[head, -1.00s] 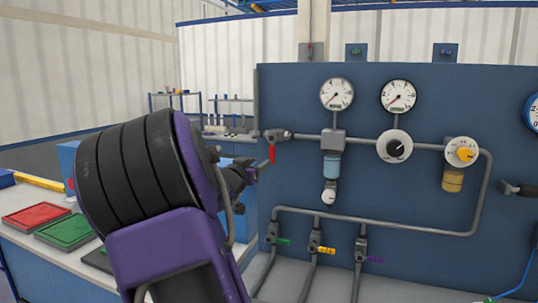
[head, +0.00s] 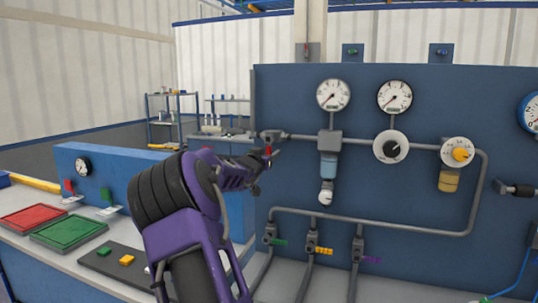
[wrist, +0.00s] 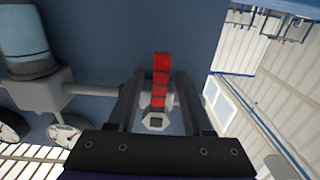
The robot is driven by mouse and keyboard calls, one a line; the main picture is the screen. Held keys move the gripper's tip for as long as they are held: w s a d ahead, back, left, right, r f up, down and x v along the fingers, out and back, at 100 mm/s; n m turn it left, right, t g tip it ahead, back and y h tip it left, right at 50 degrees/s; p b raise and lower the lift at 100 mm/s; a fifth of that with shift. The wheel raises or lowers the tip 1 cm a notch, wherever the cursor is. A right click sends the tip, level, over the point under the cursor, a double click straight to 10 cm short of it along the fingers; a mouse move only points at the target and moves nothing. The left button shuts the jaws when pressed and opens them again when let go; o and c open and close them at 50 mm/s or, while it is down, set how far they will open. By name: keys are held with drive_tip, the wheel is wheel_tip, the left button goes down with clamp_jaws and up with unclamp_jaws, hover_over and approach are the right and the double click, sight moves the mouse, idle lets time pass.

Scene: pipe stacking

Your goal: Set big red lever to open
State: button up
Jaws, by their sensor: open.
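The big red lever (wrist: 160,75) hangs from a grey valve (head: 273,136) at the left end of the upper pipe on the blue panel. In the head view only a bit of red (head: 268,150) shows, the rest being hidden by my gripper (head: 266,158). In the wrist view my gripper (wrist: 159,84) is open, with one finger on each side of the lever. Gaps show on both sides, so the fingers look apart from it. The valve's hub (wrist: 155,122) shows near the finger bases.
Two gauges (head: 333,95), a black knob (head: 391,147) and a yellow knob (head: 459,154) are on the panel to the right. Small green (head: 279,241), yellow (head: 322,251) and purple (head: 371,259) levers sit below. A bench with red (head: 34,216) and green (head: 70,231) trays is at left.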

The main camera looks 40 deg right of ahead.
clamp_jaws()
idle(1.3)
